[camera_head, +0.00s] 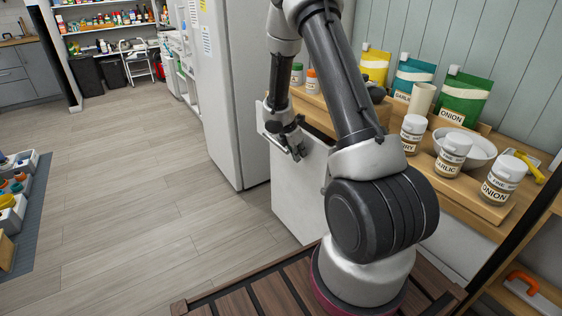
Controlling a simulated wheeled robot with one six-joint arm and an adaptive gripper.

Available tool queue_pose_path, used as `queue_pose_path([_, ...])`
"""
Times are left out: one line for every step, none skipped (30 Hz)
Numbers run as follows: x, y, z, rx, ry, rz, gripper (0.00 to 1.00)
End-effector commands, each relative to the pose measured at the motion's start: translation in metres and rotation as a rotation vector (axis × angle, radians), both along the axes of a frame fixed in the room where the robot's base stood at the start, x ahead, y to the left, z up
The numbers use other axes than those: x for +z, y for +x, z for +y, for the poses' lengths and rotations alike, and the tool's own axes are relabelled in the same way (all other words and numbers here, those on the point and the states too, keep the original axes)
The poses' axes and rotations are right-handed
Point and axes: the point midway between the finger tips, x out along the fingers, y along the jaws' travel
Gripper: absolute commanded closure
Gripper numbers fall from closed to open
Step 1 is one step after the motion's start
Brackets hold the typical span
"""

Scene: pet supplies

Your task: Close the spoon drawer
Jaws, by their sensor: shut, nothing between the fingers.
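My gripper (298,152) is shut and empty. It points down in front of the upper part of a white cabinet (292,195) below the wooden counter, left of my arm's base. A pale drawer-like edge with a metal bar (266,130) shows just left of my gripper, at the cabinet's upper front. My wrist and gripper cover much of this area. I cannot tell how far the drawer stands out or whether my fingers touch it. No spoon is visible.
The wooden counter holds labelled jars (453,153), a white bowl (470,150), a beige cup (421,100) and coloured pouches (465,98). A tall white fridge (228,90) stands beyond the cabinet. The wood floor (140,190) at left is clear.

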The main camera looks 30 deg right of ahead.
Motion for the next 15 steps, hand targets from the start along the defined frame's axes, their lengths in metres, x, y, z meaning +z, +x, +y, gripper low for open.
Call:
queue_pose_path([0.0,0.001,-0.012,-0.006,0.0,-0.001,1.0])
queue_pose_path([0.0,0.001,-0.019,-0.005,0.0,-0.001,1.0])
queue_pose_path([0.0,0.002,-0.026,-0.005,0.0,-0.002,1.0])
queue_pose_path([0.0,0.002,-0.032,-0.005,0.0,-0.001,1.0])
queue_pose_path([0.0,0.003,-0.037,-0.004,0.0,-0.001,1.0])
queue_pose_path([0.0,0.004,-0.043,-0.004,0.0,-0.001,1.0])
queue_pose_path([0.0,0.004,-0.048,-0.003,0.0,-0.001,1.0])
queue_pose_path([0.0,0.005,-0.052,-0.003,0.0,-0.001,1.0])
queue_pose_path([0.0,0.005,-0.056,-0.003,0.001,-0.001,1.0])
queue_pose_path([0.0,0.005,-0.059,-0.002,0.001,-0.001,1.0])
queue_pose_path([0.0,0.005,-0.062,-0.001,0.001,0.0,1.0])
queue_pose_path([0.0,0.006,-0.065,-0.002,0.0,-0.001,1.0])
queue_pose_path([0.0,0.006,-0.068,-0.001,0.0,-0.002,1.0])
queue_pose_path([0.0,0.006,-0.069,-0.001,0.0,-0.002,1.0])
queue_pose_path([0.0,0.007,-0.071,-0.001,0.0,-0.001,1.0])
